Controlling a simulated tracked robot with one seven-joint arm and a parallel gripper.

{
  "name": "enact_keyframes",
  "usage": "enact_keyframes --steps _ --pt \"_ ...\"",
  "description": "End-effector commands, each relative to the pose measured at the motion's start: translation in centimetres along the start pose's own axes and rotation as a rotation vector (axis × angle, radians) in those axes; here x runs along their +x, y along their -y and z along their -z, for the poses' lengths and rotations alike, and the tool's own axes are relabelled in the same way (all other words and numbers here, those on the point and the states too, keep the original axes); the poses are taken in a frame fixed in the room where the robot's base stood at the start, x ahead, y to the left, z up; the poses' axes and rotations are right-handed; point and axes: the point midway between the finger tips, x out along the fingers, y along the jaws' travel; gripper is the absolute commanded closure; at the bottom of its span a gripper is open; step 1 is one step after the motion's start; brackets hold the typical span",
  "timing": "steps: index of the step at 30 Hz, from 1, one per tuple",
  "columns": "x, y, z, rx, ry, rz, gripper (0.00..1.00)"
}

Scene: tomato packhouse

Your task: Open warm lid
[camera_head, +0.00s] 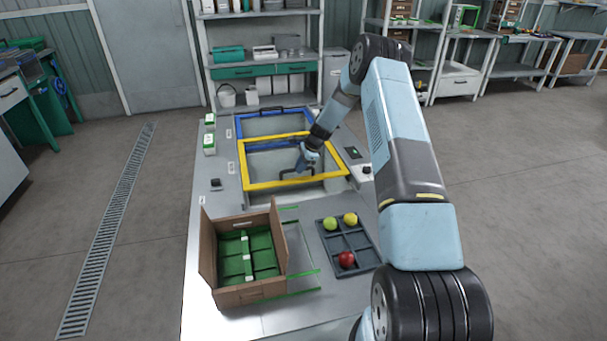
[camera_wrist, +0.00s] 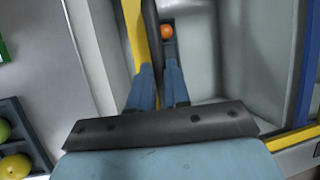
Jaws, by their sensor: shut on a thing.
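The yellow-framed lid (camera_head: 243,186) lies over the nearer bin of the bench, with clear panels inside its frame. Its yellow edge also shows in the wrist view (camera_wrist: 133,30). My gripper (camera_head: 303,166) is at the lid's front right part, shut on its dark handle (camera_head: 284,173). In the wrist view the fingers of my gripper (camera_wrist: 160,80) stand on either side of the dark handle bar (camera_wrist: 151,30). I cannot tell whether the lid is raised. A blue-framed lid (camera_head: 238,126) lies behind it. An orange tomato (camera_wrist: 167,32) shows beyond the fingertips.
A cardboard box (camera_head: 243,293) with green dividers stands at the bench's front left. Right of it, a dark tray (camera_head: 360,242) holds a green, a yellow and a red tomato. Small green and white boxes (camera_head: 209,143) line the left edge. A dark panel (camera_head: 353,153) is at the right.

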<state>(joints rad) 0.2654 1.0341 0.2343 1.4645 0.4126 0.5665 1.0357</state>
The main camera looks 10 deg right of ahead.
Motion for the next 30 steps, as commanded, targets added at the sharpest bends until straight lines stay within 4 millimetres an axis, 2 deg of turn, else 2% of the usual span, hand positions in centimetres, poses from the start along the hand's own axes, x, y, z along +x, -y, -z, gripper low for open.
enact_keyframes --steps 3,12,21,30 --pt "0.6 2.8 0.1 -0.002 -0.001 0.003 1.0" --pt "1.5 7.8 0.5 -0.001 0.0 0.003 1.0" --pt "2.2 11.6 0.8 -0.001 -0.001 0.002 1.0" --pt "2.7 14.3 1.1 -0.001 0.0 0.002 1.0"
